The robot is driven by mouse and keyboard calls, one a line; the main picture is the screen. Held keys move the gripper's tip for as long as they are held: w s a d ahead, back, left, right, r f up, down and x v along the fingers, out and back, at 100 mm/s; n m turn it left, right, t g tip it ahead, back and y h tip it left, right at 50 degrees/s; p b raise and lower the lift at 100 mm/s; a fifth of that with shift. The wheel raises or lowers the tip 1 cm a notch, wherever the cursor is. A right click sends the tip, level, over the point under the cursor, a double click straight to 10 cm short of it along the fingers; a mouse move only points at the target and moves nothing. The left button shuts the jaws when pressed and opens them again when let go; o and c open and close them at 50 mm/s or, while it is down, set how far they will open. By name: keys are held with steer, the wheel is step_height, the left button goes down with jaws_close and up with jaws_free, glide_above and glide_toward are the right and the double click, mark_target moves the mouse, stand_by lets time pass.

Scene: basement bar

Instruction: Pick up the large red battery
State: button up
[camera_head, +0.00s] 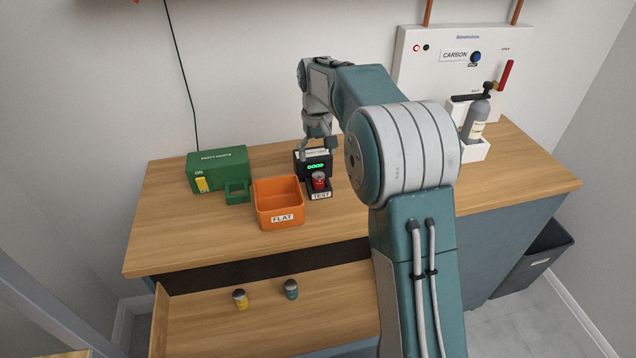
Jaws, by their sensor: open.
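The red battery (319,180) stands upright in the black tester (321,194) labelled TEST, whose display shows green text reading GOOD. My gripper (318,150) is open, points downward and hangs above and just behind the battery. Its fingers partly overlap the top of the tester in the picture, and I cannot tell the exact gap to the battery. No thing shows between the fingers.
An orange bin (279,217) labelled FLAT stands left of the tester. A green box (218,170) with a small green holder (237,192) is farther left. Yellow (240,299) and blue (291,289) batteries stand in the open drawer. A grey cylinder (476,116) stands at right.

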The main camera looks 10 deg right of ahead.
mark_target(318, 174)
steer(key=f, duration=0.7)
steer(key=shift+w+d+f, duration=0.15)
steer(key=shift+w+f, duration=0.1)
steer(key=shift+f, duration=0.15)
jaws_close()
